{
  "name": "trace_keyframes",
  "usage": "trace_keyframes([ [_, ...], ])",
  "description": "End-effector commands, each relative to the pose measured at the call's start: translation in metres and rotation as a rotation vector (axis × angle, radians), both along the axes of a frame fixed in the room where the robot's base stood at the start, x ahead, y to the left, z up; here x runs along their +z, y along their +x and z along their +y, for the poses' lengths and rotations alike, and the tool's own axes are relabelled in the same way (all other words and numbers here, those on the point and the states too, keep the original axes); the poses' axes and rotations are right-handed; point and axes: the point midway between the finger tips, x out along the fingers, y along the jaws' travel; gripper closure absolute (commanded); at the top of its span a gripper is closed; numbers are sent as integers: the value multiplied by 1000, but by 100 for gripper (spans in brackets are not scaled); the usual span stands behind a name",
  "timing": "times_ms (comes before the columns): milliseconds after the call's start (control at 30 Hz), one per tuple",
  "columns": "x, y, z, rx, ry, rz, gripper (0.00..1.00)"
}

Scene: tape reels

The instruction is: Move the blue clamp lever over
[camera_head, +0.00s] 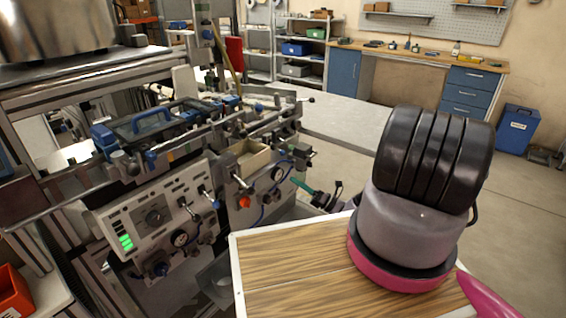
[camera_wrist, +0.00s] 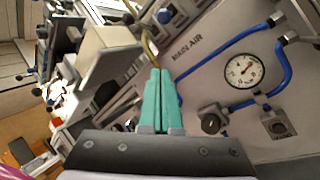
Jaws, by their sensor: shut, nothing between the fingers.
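Several small blue parts show on the machine in the head view: a blue-tipped lever (camera_head: 215,204) on the front panel, a blue knob (camera_head: 162,269) below it and a blue handle (camera_head: 150,118) on the top cover. I cannot tell which one is the clamp lever. My gripper (camera_head: 297,182) is right of the machine's front, its teal fingers pointing at it. In the wrist view my gripper (camera_wrist: 160,72) has its fingers shut together and empty, in front of the panel marked MAIN AIR. A blue part (camera_wrist: 165,17) shows beyond the fingertips.
A tan bin (camera_head: 247,158) is on the machine. A workbench (camera_head: 425,58) stands at the back, with clear floor before it.

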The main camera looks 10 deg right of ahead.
Motion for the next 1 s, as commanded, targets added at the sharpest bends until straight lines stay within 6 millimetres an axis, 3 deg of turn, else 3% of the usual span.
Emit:
trace_keyframes([
  [367,4,4,6,1,-2,-1,100],
  [833,44,50,75,5,-1,-2,100],
  [1000,56,57,52,-1,-4,-2,100],
])
